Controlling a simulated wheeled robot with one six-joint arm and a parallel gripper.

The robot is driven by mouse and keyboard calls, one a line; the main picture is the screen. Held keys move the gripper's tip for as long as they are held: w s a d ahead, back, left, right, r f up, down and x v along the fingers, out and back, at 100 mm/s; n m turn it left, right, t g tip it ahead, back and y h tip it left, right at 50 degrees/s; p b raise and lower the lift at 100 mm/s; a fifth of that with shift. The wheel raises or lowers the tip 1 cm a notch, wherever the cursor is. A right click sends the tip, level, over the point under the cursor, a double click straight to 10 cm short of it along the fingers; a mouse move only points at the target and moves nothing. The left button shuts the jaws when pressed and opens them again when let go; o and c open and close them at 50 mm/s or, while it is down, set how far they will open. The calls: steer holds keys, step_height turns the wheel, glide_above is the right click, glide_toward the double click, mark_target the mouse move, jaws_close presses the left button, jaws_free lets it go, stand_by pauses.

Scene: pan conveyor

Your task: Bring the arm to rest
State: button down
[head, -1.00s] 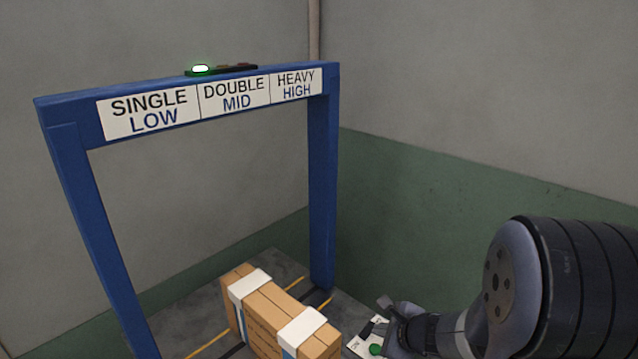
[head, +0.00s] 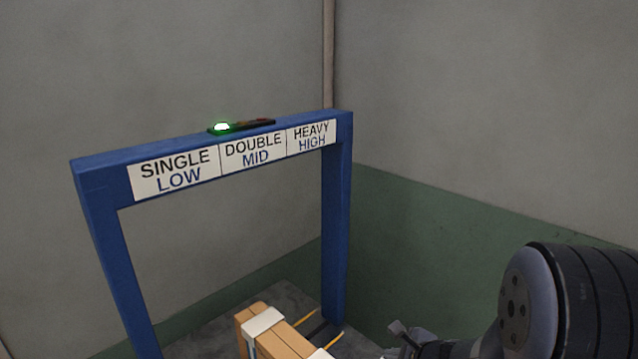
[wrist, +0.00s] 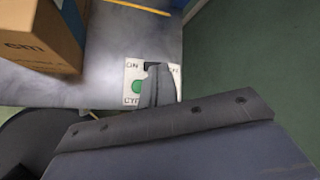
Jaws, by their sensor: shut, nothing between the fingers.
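My gripper (head: 400,333) is at the lower right of the head view, to the right of the cartons, with my dark arm behind it. In the wrist view its fingers (wrist: 158,84) are shut with nothing between them. They are in front of a small white panel (wrist: 133,72) with a green button (wrist: 137,87) and a dark switch, and hide part of it. I cannot tell whether the fingers touch the panel.
A blue gantry (head: 336,230) labelled SINGLE LOW, DOUBLE MID and HEAVY HIGH has a lit green lamp (head: 222,127) on top. Strapped brown cartons (head: 285,338) stand below it; a carton also shows in the wrist view (wrist: 40,40). Grey-green walls stand behind.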

steer(key=shift+f, duration=0.15)
step_height(320, 180, down, 6)
steer(key=b, duration=0.5)
steer(key=shift+f+b, duration=0.25)
steer(key=shift+b, duration=0.1)
steer(key=shift+r, duration=0.25)
step_height(320, 180, up, 3)
steer(key=shift+f+p, duration=0.15)
steer(key=shift+p, duration=0.55)
step_height(320, 180, down, 2)
steer(key=shift+f+b, duration=0.15)
steer(key=shift+b, duration=0.9)
steer(key=shift+p, duration=0.85)
